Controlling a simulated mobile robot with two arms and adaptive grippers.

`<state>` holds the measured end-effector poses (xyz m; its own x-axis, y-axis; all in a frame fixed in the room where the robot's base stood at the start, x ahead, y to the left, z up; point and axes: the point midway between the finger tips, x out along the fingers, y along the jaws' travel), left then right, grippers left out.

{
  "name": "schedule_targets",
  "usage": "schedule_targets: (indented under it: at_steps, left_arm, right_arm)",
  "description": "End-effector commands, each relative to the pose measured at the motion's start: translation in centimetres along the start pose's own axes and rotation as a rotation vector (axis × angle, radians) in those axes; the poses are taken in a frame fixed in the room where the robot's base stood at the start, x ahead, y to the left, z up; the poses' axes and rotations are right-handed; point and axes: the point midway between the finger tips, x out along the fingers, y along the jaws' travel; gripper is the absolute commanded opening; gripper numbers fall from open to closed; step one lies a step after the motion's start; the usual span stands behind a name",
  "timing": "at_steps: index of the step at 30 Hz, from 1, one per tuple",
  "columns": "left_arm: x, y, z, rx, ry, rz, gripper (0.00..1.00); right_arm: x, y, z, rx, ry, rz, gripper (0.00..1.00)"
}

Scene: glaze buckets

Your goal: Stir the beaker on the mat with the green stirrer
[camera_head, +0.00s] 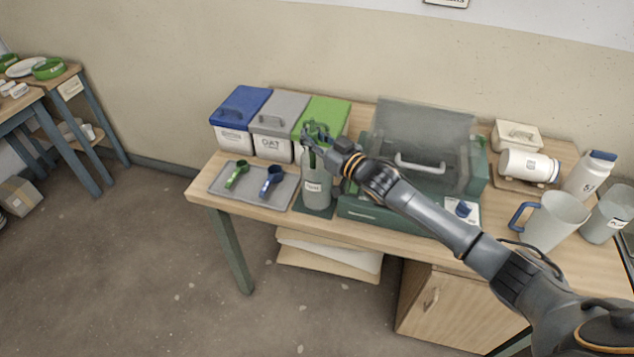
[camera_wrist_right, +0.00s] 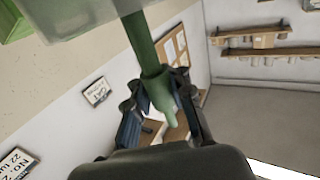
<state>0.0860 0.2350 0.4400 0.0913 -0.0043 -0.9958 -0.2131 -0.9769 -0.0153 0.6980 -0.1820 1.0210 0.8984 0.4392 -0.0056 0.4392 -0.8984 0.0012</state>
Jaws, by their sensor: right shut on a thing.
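The beaker (camera_head: 316,188), a tall grey vessel with a white label, stands upright on the small dark green mat (camera_head: 327,212) at the table's front. My right gripper (camera_head: 317,140) is above the beaker's mouth, shut on the green stirrer (camera_head: 312,158). The stirrer's lower part meets the beaker's top; how deep it reaches inside is hidden. In the right wrist view the stirrer (camera_wrist_right: 147,55) runs between the fingers (camera_wrist_right: 160,100) and out past the top edge. A translucent wall (camera_wrist_right: 75,12) shows beside it there. My left gripper is out of view.
Left of the beaker, a grey tray (camera_head: 253,197) holds a green scoop (camera_head: 236,175) and a blue scoop (camera_head: 271,180). Blue, grey and green-lidded bins (camera_head: 270,145) stand behind. A green case with a clear hood (camera_head: 420,130) is close right. A jug (camera_head: 555,220) stands farther right.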

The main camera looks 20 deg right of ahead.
Motion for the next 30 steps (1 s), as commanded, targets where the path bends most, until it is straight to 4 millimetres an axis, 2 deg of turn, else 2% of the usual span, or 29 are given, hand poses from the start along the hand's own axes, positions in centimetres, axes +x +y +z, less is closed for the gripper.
schedule_targets:
  at_steps: [8,18,30]
  left_arm:
    - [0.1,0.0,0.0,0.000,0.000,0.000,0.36]
    - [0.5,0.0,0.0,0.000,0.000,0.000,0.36]
    - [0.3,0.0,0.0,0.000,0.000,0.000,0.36]
  right_arm:
    - [0.0,0.3,-0.1,-0.001,0.002,0.000,0.00]
    - [-0.6,2.4,0.0,-0.001,0.001,0.000,0.00]
    - [-0.6,2.2,-0.1,0.001,0.002,-0.001,0.00]
